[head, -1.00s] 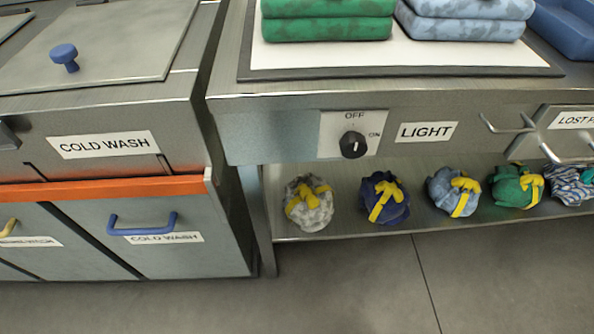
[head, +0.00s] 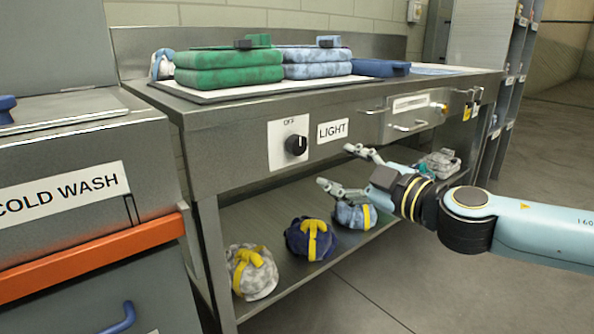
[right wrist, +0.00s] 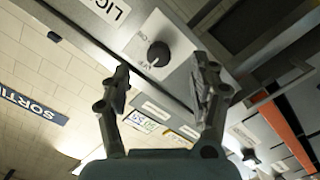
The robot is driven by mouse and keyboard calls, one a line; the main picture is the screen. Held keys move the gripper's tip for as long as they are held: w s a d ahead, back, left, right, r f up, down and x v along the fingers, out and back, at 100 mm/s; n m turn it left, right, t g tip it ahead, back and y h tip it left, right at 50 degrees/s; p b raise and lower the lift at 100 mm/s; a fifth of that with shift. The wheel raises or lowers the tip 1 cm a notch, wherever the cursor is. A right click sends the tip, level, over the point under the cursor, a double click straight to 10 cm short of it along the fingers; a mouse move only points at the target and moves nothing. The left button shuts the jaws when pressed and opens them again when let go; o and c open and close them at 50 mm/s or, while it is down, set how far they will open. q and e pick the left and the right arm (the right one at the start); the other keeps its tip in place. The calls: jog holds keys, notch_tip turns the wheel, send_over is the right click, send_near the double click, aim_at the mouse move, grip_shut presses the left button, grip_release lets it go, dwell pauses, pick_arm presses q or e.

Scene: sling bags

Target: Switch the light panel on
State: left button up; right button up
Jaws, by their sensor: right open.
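The black light knob (head: 296,144) sits on a white plate marked OFF at the top, left of the LIGHT label (head: 332,130), on the front of the steel bench. My right gripper (head: 337,166) is open and empty, right of and below the knob. In the right wrist view the knob (right wrist: 158,54) shows between the spread fingers, ahead of them. My left gripper is not in view.
Green (head: 228,75) and light blue (head: 315,70) folded stacks lie on the bench top. A drawer with handles (head: 412,115) is right of the LIGHT label. Tied bundles (head: 312,238) sit on the shelf below. The COLD WASH unit (head: 62,195) stands at left.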

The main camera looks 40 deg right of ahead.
aim_at(299, 146)
jog(key=shift+y, duration=0.3)
jog(key=w, duration=0.1)
jog(key=w+a+r, duration=0.1)
jog(key=w, duration=0.1)
jog(key=w+r, duration=0.1)
jog(key=w, duration=0.1)
jog(key=shift+a, duration=0.4)
jog(key=shift+w+r+p, duration=0.15)
jog(key=shift+w+p, duration=0.2)
jog(key=shift+p, duration=0.1)
jog(key=w+p, duration=0.2)
jog(key=p, duration=0.4)
jog(key=shift+w+a+r, duration=0.1)
jog(key=shift+w+a, duration=0.05)
jog(key=shift+w+p, duration=0.85)
jog(key=shift+p, duration=0.15)
jog(key=shift+w+a+f+p, duration=0.1)
jog(key=shift+w+f+p, duration=0.15)
jog(key=shift+w, duration=0.2)
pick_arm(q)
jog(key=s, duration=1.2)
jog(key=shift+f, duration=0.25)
pick_arm(e)
jog(key=shift+f+n, duration=0.1)
jog(key=shift+n, duration=0.2)
